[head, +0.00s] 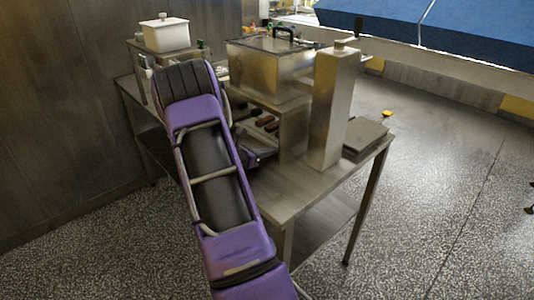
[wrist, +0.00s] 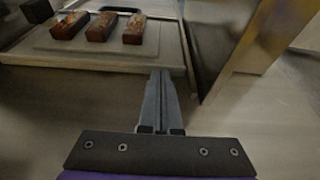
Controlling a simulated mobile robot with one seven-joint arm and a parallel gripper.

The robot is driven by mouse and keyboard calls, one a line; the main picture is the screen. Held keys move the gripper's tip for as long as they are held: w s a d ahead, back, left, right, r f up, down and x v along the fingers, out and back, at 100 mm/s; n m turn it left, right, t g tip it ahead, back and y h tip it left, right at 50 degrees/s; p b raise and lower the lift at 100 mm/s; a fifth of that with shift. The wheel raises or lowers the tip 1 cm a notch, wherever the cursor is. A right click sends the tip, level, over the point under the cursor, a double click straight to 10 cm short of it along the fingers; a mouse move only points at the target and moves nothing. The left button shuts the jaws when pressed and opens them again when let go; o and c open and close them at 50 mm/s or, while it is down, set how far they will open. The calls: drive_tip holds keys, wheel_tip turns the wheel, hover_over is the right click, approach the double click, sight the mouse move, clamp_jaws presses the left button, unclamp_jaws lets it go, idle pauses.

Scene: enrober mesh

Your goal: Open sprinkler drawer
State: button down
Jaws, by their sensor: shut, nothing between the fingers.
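No part is clearly marked as the sprinkler drawer; I cannot tell which one it is. In the head view a steel box with a black-handled lid (head: 262,72) stands on the steel table (head: 318,190), beside a tall steel column (head: 333,110) with a crank on top. My gripper (wrist: 161,78) is shut and empty. In the wrist view its fingertips point toward the front edge of a flat tray (wrist: 100,62) bearing brown bars (wrist: 102,27). In the head view my arm partly hides the table, and the gripper is hard to make out.
A white lidded container (head: 165,35) stands on a raised shelf at the back left. A flat grey plate (head: 364,137) lies right of the column. In the wrist view a steel panel edge (wrist: 245,60) rises close to the right of the fingers. The floor at right is largely open.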

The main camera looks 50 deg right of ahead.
drive_tip(key=d+b, duration=0.1)
drive_tip(key=d, duration=0.5)
drive_tip(key=s+d+b, duration=0.1)
drive_tip(key=d, duration=0.5)
drive_tip(key=s+d+b, duration=0.1)
drive_tip(key=d, duration=0.6)
drive_tip(key=shift+a, duration=0.15)
drive_tip(key=v, duration=0.6)
drive_tip(key=a, duration=0.7)
drive_tip(key=w+a, duration=0.1)
drive_tip(key=a, duration=0.3)
